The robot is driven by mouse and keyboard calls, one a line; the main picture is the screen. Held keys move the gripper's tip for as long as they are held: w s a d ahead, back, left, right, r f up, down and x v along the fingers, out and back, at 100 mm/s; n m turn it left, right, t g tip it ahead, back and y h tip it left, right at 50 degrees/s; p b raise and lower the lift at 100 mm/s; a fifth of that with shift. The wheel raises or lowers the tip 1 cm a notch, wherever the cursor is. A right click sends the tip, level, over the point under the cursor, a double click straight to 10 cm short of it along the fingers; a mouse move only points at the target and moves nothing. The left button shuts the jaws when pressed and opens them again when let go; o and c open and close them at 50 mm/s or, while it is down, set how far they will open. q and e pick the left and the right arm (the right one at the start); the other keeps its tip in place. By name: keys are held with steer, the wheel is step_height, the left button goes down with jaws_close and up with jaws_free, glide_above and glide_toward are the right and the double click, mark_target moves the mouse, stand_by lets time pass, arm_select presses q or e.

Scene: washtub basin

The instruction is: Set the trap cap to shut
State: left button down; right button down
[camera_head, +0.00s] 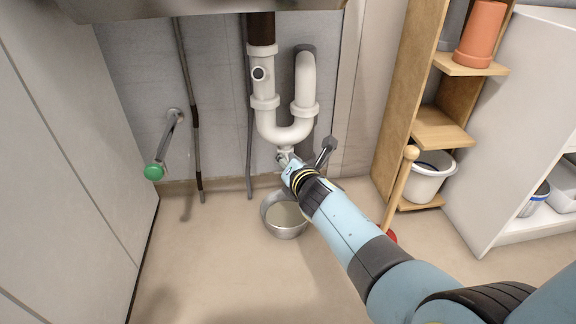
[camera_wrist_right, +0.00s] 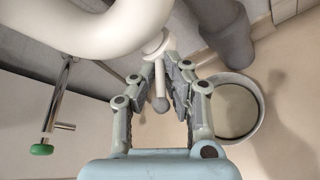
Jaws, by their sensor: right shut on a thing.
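The white U-shaped drain trap (camera_head: 287,132) hangs below the basin and crosses the upper left of the right wrist view (camera_wrist_right: 90,30). The pale trap cap (camera_wrist_right: 156,44) is at the bottom of its bend, with a short round-ended stem (camera_wrist_right: 160,92) pointing down from it. My right gripper (camera_head: 286,160) reaches up to the cap from below. In the right wrist view its two fingers (camera_wrist_right: 160,75) are shut on the trap cap, one on each side of the stem. The fingers hide part of the cap, and its exact turn is unclear. My left gripper is not in view.
A metal bowl with murky liquid (camera_head: 284,218) stands on the floor below the trap. A green-ended valve (camera_head: 154,172) sticks out at the left. A wooden shelf (camera_head: 440,128) and a plunger (camera_head: 400,185) stand at the right. The floor at the front left is clear.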

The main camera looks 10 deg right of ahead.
steer(key=shift+w+r, duration=0.15)
steer(key=shift+r, duration=0.05)
steer(key=c, duration=1.5)
jaws_free()
steer(key=shift+o, duration=0.4)
steer(key=shift+f, duration=0.2)
